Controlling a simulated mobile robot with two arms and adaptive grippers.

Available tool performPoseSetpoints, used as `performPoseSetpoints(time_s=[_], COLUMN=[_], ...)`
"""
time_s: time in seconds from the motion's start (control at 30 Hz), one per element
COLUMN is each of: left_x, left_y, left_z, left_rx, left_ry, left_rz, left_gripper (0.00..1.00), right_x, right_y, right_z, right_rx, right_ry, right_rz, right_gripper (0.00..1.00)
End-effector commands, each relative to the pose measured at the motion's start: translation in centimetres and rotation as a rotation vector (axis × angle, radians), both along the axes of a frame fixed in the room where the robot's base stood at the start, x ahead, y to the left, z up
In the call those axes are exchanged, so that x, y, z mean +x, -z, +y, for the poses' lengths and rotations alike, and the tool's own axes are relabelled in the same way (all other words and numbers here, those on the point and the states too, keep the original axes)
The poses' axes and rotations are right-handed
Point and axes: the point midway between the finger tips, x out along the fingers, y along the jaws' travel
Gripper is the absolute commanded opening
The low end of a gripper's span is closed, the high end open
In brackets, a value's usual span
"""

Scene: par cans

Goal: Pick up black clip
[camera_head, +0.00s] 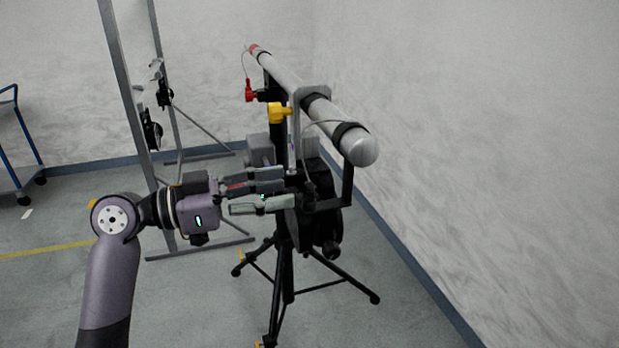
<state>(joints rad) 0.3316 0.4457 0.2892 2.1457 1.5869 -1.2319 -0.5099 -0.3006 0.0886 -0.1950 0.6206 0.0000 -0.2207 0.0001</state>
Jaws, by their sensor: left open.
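My left gripper (282,193) reaches in from the left at the middle of the view. It is open, with its fingertips close to the black lamp (320,212) that hangs under the silver tube. Whether the fingers touch the lamp cannot be told. Dark clamp parts (310,186) show near the fingertips at the top of the lamp, but I cannot tell for certain which part is the black clip. The fingers and the lamp hide some of this area. My right gripper is not in view.
The silver tube (330,117) rests on a black tripod (284,270). A grey metal frame (128,90) stands behind at left, and a blue cart (20,150) at far left. A wall is close on the right.

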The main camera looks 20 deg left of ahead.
Motion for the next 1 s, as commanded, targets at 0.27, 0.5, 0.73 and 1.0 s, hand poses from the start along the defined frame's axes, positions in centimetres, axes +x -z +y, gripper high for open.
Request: performPoseSetpoints(time_s=[0.27, 0.5, 0.73, 1.0], left_x=[0.9, 2.3, 2.6, 2.6], left_y=[-0.7, -0.5, -0.2, -0.2], left_z=[-2.1, -4.8, -5.2, -5.2], left_rx=[-0.005, -0.003, -0.001, -0.001], left_ry=[0.002, 0.0, -0.002, -0.001], left_rz=[0.002, 0.001, 0.001, 0.001], left_gripper=[0.44, 0.44, 0.44, 0.31], right_x=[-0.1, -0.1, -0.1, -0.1], right_y=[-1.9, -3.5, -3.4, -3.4], right_z=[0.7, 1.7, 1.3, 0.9], right_rx=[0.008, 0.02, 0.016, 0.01], right_ry=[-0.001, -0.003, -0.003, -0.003], right_rz=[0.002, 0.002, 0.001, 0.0], right_gripper=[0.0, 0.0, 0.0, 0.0])
